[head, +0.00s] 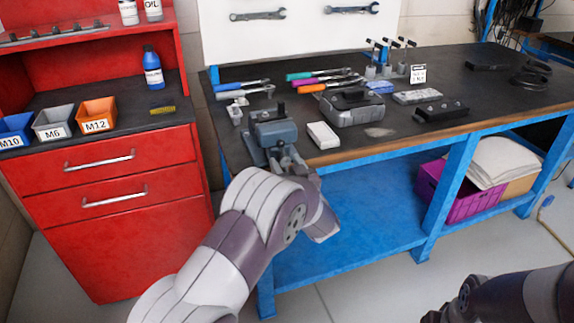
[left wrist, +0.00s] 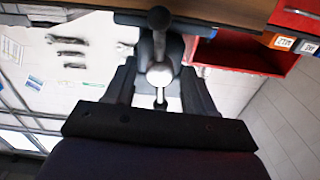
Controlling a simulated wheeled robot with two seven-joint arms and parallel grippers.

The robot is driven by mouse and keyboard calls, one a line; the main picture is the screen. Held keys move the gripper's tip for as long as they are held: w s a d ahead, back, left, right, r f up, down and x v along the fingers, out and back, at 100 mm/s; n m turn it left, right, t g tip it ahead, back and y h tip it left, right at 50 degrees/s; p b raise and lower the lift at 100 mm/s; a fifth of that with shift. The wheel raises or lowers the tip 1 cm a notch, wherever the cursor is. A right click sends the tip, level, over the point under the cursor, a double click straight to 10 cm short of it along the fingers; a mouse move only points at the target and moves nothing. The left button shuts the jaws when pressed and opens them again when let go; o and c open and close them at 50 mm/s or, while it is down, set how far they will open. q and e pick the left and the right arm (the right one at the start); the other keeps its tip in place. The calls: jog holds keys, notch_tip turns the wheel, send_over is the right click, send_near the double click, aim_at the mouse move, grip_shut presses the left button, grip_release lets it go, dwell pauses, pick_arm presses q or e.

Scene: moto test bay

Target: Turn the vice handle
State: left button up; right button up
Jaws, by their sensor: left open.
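The blue-grey vice (head: 275,130) stands at the front left corner of the workbench. My left gripper (head: 287,160) is at the front of the vice, and the wrist partly hides the handle in the head view. In the left wrist view, my left gripper (left wrist: 160,68) is open, with one dark finger on each side of the vice handle (left wrist: 160,102). The handle runs upright in that picture, with a dark ball end at the top and a round silver hub in the middle. I see gaps between the fingers and the hub. My right arm shows at lower right, its gripper out of frame.
A red cabinet (head: 120,170) with small bins stands at left. A purple crate (head: 455,195) sits on the lower shelf.

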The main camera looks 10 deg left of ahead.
pick_arm(q)
grip_shut()
jog(key=n+b, duration=0.2)
jog(key=shift+f+n, duration=0.15)
jog(key=shift+n, duration=0.15)
jog(key=n+b, duration=0.3)
jog(key=shift+n, duration=0.3)
jog(key=n+b, duration=0.6)
jog(key=shift+s+b, duration=0.1)
jog(key=shift+b, duration=0.3)
jog(key=n+b, duration=0.2)
jog(key=shift+n+b, duration=0.3)
jog(key=shift+n, duration=0.1)
jog(key=shift+r+n+b, duration=0.25)
jog(key=shift+n+b, duration=0.25)
jog(key=shift+n, duration=0.1)
jog(key=shift+r, duration=0.1)
